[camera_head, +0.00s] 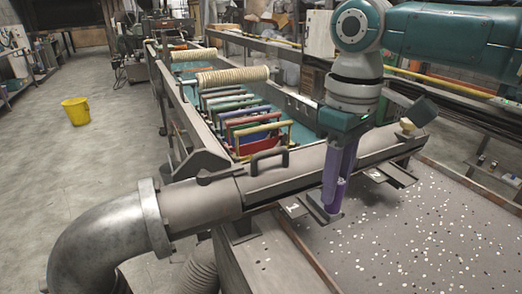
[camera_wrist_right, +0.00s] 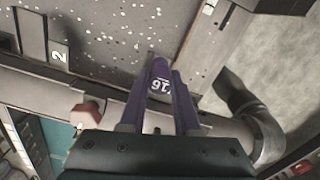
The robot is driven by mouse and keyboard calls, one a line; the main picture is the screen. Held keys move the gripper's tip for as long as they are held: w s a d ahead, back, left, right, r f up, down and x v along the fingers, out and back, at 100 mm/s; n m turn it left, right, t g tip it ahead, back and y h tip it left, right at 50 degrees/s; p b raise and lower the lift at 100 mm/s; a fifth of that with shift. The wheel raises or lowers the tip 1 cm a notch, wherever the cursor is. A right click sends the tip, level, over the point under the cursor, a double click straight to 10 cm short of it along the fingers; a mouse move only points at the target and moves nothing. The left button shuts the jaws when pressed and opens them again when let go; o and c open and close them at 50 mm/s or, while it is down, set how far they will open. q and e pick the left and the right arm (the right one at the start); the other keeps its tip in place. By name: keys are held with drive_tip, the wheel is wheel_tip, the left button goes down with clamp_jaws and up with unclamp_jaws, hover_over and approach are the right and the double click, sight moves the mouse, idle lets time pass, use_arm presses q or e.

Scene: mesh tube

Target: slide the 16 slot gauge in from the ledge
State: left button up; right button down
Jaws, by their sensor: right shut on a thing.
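My right gripper (camera_head: 333,198) comes down from the upper right, in front of the grey pipe (camera_head: 205,202), near a small ledge plate marked 1 (camera_head: 292,208). The gauge's lower end is hard to make out among grey plates by the pipe. A second ledge plate marked 2 (camera_head: 388,175) sits farther right; it also shows in the right wrist view (camera_wrist_right: 58,50). My left gripper is not in view.
A dark handle (camera_head: 268,158) stands on the pipe. Behind it lies a long frame with several coloured bars (camera_head: 250,130) and ribbed rollers (camera_head: 232,76). A grey surface with white specks (camera_head: 400,240) spreads at the front right. A yellow bucket (camera_head: 75,111) stands on open floor.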

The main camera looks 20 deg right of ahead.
drive_tip(key=shift+w, duration=0.35)
drive_tip(key=shift+w+a+b, duration=0.1)
drive_tip(key=shift+w+b, duration=0.6)
drive_tip(key=shift+b, duration=0.2)
drive_tip(key=shift+w+b, duration=0.35)
idle(0.3)
drive_tip(key=c, duration=0.5)
unclamp_jaws()
drive_tip(key=shift+c, duration=0.2)
